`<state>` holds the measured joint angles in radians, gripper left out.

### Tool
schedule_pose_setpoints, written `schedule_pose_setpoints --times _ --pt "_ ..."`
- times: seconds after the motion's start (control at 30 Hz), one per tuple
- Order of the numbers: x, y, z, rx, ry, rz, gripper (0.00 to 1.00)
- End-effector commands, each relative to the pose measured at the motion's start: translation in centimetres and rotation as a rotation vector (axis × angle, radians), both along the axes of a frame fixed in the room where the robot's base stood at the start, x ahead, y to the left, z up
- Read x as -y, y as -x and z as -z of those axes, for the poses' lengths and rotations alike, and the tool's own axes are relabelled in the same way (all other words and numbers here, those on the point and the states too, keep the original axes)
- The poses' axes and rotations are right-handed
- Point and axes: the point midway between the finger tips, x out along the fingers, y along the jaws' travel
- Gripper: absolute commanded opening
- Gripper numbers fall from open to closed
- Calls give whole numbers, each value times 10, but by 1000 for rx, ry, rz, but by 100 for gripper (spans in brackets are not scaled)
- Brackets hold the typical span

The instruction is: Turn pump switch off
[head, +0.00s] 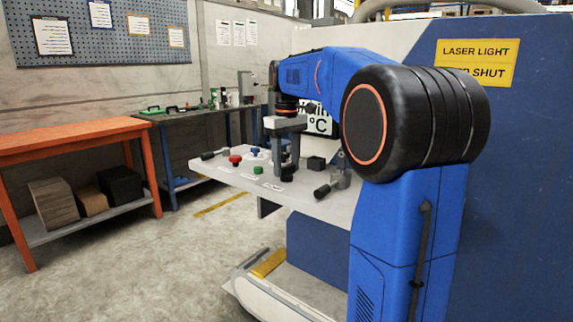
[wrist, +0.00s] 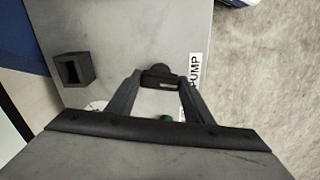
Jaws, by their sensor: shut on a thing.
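The pump switch is a black knob (wrist: 160,72) beside a white label reading PUMP (wrist: 195,68) in the wrist view. My gripper (wrist: 160,84) is shut on this knob, with one dark finger on each side of it. In the head view my gripper (head: 286,172) points down at the knob near the front edge of the light panel (head: 318,205). The fingers partly hide the knob, and I cannot tell which way it is set.
A red knob (head: 235,160), a blue knob (head: 255,151) and a green knob (head: 258,170) stand left of my gripper. A black square block (head: 316,163) and a black-handled lever (head: 325,190) are to its right. An orange table (head: 75,137) stands at the left.

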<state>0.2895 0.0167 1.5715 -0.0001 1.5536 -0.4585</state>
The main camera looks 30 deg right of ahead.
Motion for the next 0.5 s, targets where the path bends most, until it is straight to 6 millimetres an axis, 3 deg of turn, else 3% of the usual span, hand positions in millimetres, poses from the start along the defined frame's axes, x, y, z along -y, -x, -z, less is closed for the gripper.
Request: schedule_pose_setpoints --times 0.5 --pt "0 0 0 1 1 -188 24"
